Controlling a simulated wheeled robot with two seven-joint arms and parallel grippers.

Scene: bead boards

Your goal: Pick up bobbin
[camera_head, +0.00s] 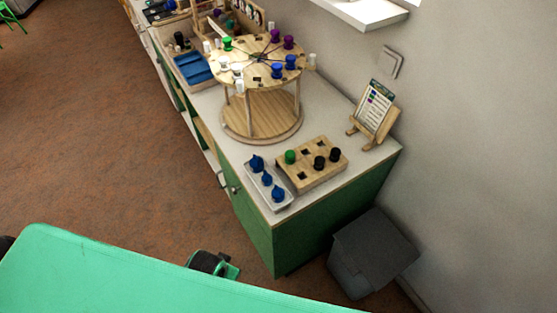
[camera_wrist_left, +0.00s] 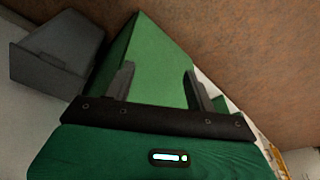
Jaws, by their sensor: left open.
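A round two-tier wooden stand (camera_head: 262,132) is on the counter. Spool-shaped bobbins sit around its upper disc: a green bobbin (camera_head: 227,43), two purple bobbins (camera_head: 288,42), two blue bobbins (camera_head: 277,71) and pale ones (camera_head: 239,86). In front, a wooden block (camera_head: 318,178) with square holes holds a green piece (camera_head: 290,156) and black pieces (camera_head: 320,162). A white tray (camera_head: 281,204) beside it holds three blue pieces (camera_head: 267,179). My left gripper (camera_wrist_left: 158,78) is open and empty in the left wrist view, with the green cabinet (camera_wrist_left: 152,62) beyond its fingers. My right gripper is not in view.
The white counter (camera_head: 345,157) sits on a green cabinet (camera_head: 295,233). A picture card on a wooden easel (camera_head: 373,112) stands at its right end against the wall. A grey bin (camera_head: 365,262) is on the floor at the cabinet's end. The brown floor (camera_head: 110,130) to the left is clear.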

